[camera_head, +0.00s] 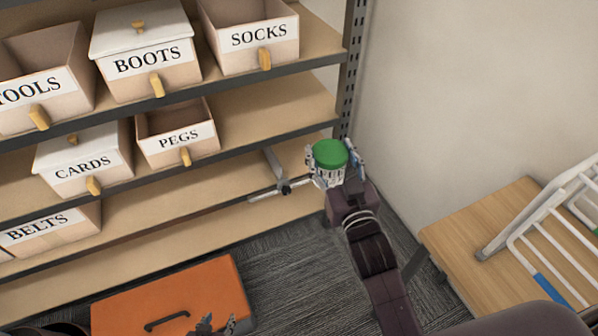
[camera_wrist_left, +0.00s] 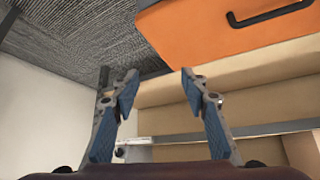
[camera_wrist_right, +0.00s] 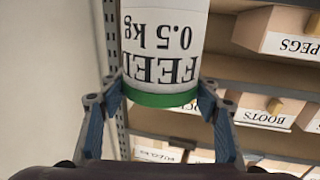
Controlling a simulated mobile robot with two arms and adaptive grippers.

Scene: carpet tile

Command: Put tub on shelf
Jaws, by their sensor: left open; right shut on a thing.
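The tub (camera_head: 330,153) is white with a green lid, and dark lettering reading FEED 0.5 kg shows in the right wrist view (camera_wrist_right: 165,45). My right gripper (camera_head: 336,168) is shut on it near the lid; the fingers (camera_wrist_right: 160,100) lie on both sides. The tub is held in front of the shelf unit's right post. The shelf (camera_head: 270,105) has several wooden boards, with bare board right of the PEGS bin. My left gripper (camera_head: 215,326) is low over the orange case, open and empty in the left wrist view (camera_wrist_left: 160,92).
Bins labelled TOOLS (camera_head: 45,75), BOOTS (camera_head: 145,55), SOCKS (camera_head: 250,40), CARDS (camera_head: 85,160), PEGS (camera_head: 178,135) and BELTS (camera_head: 50,230) fill the shelves' left. A grey T-shaped item (camera_head: 272,165) lies beside the tub. An orange case (camera_head: 150,295) and wooden table (camera_head: 470,225) with white rack (camera_head: 540,220) stand nearby.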

